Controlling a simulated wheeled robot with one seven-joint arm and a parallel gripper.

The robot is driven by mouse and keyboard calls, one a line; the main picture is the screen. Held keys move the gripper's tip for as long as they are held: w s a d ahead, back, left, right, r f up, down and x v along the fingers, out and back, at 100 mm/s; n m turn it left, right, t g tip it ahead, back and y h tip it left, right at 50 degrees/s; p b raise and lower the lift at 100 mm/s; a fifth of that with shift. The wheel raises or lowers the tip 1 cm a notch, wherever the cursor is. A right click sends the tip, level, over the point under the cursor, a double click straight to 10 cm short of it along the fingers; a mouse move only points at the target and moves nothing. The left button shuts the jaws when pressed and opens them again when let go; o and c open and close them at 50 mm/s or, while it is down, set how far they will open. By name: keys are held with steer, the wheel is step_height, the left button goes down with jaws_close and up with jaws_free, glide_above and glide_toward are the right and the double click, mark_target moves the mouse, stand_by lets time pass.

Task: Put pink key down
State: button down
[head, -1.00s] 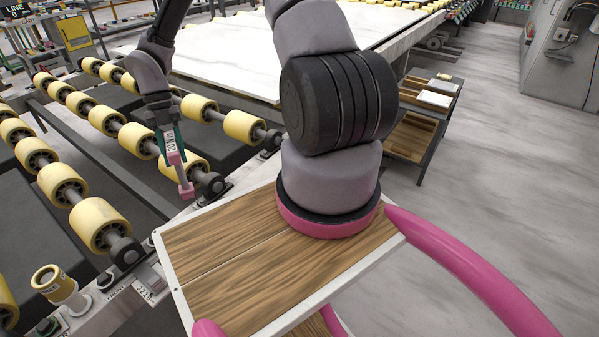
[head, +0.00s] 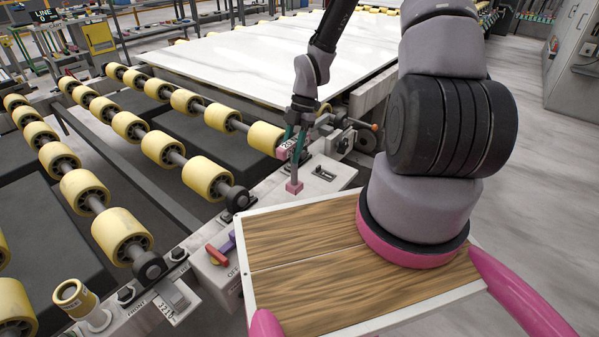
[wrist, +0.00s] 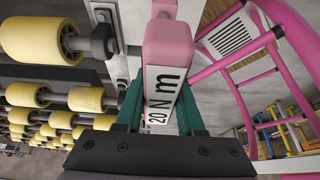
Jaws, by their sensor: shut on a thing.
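The pink key (head: 294,187) is a slim tool with a pink block at its lower end and a pink, white-labelled upper part. In the wrist view the pink key (wrist: 167,55) shows its "20 Nm" label and fills the middle of the picture. My gripper (head: 297,140), with green fingers, is shut on the key's upper part and holds it roughly upright. The lower end is in front of the pale machine frame (head: 262,187); I cannot tell whether it touches. In the wrist view my gripper (wrist: 158,105) has one finger on each side of the key.
Yellow rollers (head: 208,178) line the left. A white stone slab (head: 260,60) lies behind. A metal plate with a dark slotted fitting (head: 335,174) is right of the key. A red handle (head: 216,256) and a purple piece (head: 229,243) sit on the frame nearer me.

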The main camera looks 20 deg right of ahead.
mark_target(292, 165)
steer(key=shift+f, duration=2.9)
steer(key=c, duration=0.5)
jaws_free()
